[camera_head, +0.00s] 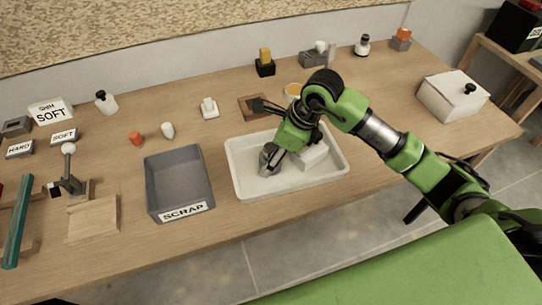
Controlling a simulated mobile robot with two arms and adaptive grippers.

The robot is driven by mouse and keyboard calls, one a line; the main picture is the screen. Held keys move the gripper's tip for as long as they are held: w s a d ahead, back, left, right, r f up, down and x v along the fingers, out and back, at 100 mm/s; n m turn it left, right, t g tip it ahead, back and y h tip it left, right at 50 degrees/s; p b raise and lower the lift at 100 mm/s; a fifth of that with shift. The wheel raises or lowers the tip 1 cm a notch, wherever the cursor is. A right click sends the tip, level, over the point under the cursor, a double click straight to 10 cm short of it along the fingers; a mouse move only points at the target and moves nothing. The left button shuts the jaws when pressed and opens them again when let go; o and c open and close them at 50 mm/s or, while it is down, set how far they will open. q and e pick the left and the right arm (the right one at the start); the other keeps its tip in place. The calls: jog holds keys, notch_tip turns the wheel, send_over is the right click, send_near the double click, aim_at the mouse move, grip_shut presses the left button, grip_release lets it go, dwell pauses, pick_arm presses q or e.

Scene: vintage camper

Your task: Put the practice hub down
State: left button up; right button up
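My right arm reaches in from the right, over a white tray (240,187) on the wooden bench. A white blocky object (313,157) sits in the tray's right part, partly behind my arm. I cannot make out for certain which thing is the practice hub. My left gripper is out of view.
A grey bin marked SCRAP (180,177) stands left of the tray. A wooden stand (93,218) is farther left. A white box with a black knob (452,97) is at the right. Several small items line the back. Bare bench lies between the tray and white box.

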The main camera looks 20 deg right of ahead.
jog(key=b+v, duration=0.1)
jog(key=v, duration=1)
jog(key=shift+s+d, duration=0.1)
